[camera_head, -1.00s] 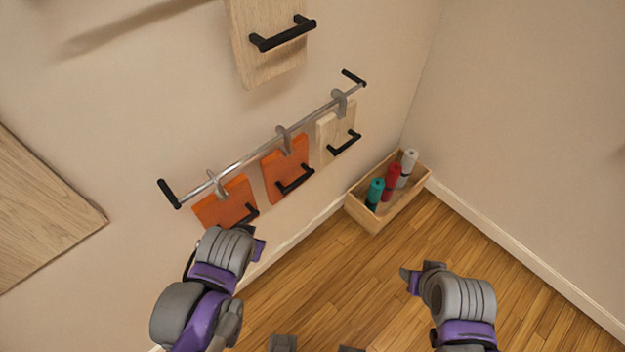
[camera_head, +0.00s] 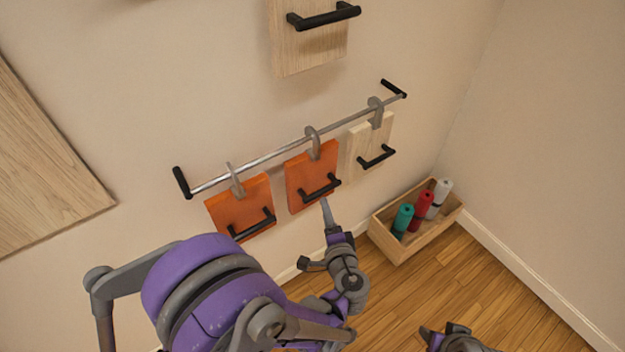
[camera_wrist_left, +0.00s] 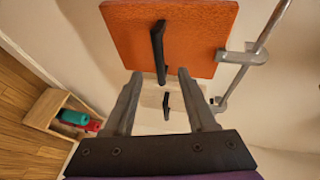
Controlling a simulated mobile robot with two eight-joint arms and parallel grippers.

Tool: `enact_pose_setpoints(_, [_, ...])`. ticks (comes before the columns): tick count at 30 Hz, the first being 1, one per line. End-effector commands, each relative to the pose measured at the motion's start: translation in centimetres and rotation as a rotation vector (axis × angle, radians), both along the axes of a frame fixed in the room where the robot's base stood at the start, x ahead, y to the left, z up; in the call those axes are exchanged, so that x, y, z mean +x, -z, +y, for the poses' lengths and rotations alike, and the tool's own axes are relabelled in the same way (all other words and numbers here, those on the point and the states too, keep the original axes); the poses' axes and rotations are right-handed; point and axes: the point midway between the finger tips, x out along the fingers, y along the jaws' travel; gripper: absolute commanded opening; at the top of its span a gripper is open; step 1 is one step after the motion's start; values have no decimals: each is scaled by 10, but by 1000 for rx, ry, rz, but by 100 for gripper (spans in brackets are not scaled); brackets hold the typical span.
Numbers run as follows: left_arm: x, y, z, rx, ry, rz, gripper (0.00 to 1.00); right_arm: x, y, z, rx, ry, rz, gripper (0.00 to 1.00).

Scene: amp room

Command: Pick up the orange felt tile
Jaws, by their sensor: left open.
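Two orange tiles hang by grey hooks from a metal rail (camera_head: 285,150) on the wall, each with a black bar handle: a left one (camera_head: 226,207) and a middle one (camera_head: 297,180). My left gripper (camera_head: 327,204) is just below and in front of the middle tile, near its handle (camera_head: 320,188). In the left wrist view an orange tile (camera_wrist_left: 205,30) fills the top, its black handle (camera_wrist_left: 158,50) just beyond and between the open, empty fingers (camera_wrist_left: 159,76). Contact is not visible. My right gripper (camera_head: 430,335) is at the bottom edge, partly cut off.
A pale wood tile (camera_head: 362,147) hangs right of the orange ones. A larger wood panel (camera_head: 300,50) with a handle is above. A wooden box (camera_head: 400,250) with teal, red and white rolls stands on the floor by the corner. Wood floor (camera_head: 500,300) is clear.

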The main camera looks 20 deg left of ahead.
Motion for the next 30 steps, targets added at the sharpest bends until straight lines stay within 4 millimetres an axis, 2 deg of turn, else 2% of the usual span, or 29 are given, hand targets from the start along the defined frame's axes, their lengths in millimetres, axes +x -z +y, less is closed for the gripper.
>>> enact_pose_setpoints(3, [17, 5, 11, 0, -5, 1, 57, 0, 0, 0, 0, 0, 0, 50])
enact_pose_setpoints(13, [38, 11, 22, -2, -3, 1, 57, 0, 1, 0, 0, 0, 0, 50])
enact_pose_setpoints(21, [71, 21, 40, -2, -4, 2, 57, 0, 1, 0, 0, 0, 0, 50])
enact_pose_setpoints(28, [73, 21, 41, -2, -1, 1, 57, 0, 1, 0, 0, 0, 0, 50])
enact_pose_setpoints(30, [73, 21, 41, -3, -1, 1, 46, 0, 1, 0, 0, 0, 0, 50])
